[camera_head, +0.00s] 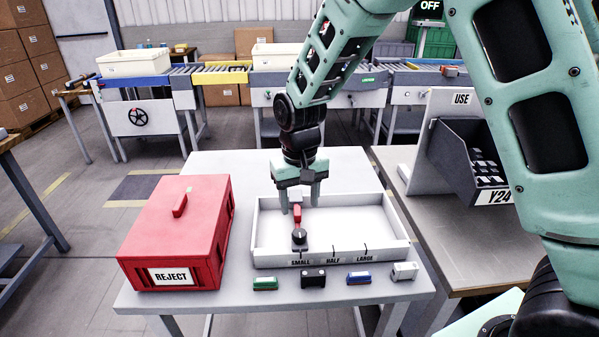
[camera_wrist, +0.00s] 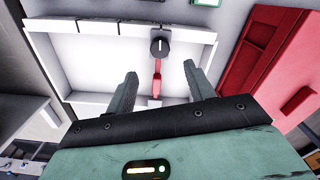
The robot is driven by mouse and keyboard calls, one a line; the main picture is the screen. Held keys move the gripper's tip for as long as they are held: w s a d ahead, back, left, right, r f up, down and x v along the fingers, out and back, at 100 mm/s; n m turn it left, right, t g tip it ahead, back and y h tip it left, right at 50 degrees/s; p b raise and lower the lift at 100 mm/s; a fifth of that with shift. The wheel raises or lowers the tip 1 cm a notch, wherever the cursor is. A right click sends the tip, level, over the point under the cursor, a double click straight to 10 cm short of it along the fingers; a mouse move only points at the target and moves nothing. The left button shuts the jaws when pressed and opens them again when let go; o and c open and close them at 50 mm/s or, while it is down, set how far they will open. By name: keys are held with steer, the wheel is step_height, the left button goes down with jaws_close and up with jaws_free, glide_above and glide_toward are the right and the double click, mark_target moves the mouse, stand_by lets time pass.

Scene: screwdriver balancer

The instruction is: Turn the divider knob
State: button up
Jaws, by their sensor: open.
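The divider knob (camera_head: 299,236) is round and black, with a white mark, at the front wall of a white tray (camera_head: 257,240). It stands by the SMALL label (camera_head: 300,262); HALF and LARGE are printed to its right. A red bar (camera_head: 297,214) runs back from the knob into the tray. My gripper (camera_head: 299,207) points down over the tray, open and empty, behind the knob. In the wrist view its fingers (camera_wrist: 160,70) stand apart on either side of the red bar (camera_wrist: 157,66), with the knob (camera_wrist: 159,47) just beyond the fingertips. No contact is visible.
A red REJECT box (camera_head: 172,235) stands left of the tray. Several small blocks, including a green one (camera_head: 265,283) and a blue one (camera_head: 358,278), line the table's front edge. A dark Y24 bin (camera_head: 470,160) stands at the right. The tray's right side is empty.

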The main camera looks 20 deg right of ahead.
step_height(320, 180, up, 8)
stand_by(0.6)
